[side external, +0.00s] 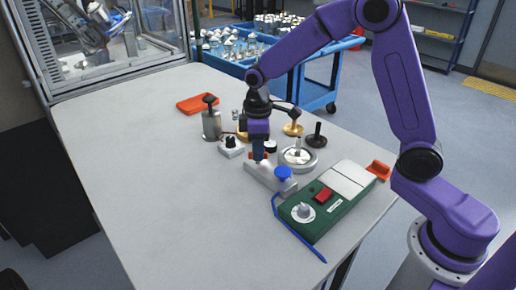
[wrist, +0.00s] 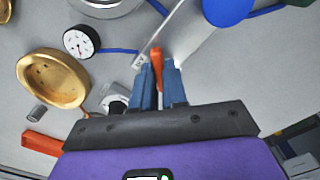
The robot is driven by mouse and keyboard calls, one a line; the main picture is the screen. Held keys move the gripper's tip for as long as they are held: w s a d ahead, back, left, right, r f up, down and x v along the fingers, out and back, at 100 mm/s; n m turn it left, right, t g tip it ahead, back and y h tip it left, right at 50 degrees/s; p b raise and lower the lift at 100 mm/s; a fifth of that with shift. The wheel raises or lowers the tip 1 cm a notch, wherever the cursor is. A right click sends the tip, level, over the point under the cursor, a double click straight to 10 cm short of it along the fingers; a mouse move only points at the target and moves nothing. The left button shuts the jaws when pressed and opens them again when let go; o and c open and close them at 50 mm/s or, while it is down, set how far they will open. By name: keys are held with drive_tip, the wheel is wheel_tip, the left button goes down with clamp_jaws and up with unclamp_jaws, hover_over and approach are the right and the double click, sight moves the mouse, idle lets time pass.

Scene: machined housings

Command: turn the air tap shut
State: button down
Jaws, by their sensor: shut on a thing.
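The air tap shows as an orange lever (wrist: 156,58) at the near end of a pale grey block (wrist: 192,42) in the wrist view. My gripper (wrist: 161,72) is shut on this lever, with one blue finger on each side of it. The lever stands at a slant to the block's long edge. In the side view my gripper (side external: 258,159) points down at the far end of the block (side external: 262,180), and its fingers hide most of the lever. A blue round knob (side external: 283,173) sits on the block's other end.
A green box (side external: 326,208) with a red button and dial stands in front, a blue hose (side external: 291,236) beside it. A round flanged part (side external: 298,158), a black-knobbed block (side external: 231,147) and a steel canister (side external: 211,124) stand close around. The table's left side is clear.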

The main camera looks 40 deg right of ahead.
drive_tip(key=m, duration=0.4)
drive_tip(key=shift+m, duration=0.3)
drive_tip(key=shift+r+m, duration=0.1)
drive_tip(key=shift+m, duration=2.5)
drive_tip(key=c, duration=1.2)
unclamp_jaws()
drive_tip(key=shift+o, duration=0.2)
wheel_tip(320, 180, up, 17)
drive_tip(key=shift+r, duration=0.2)
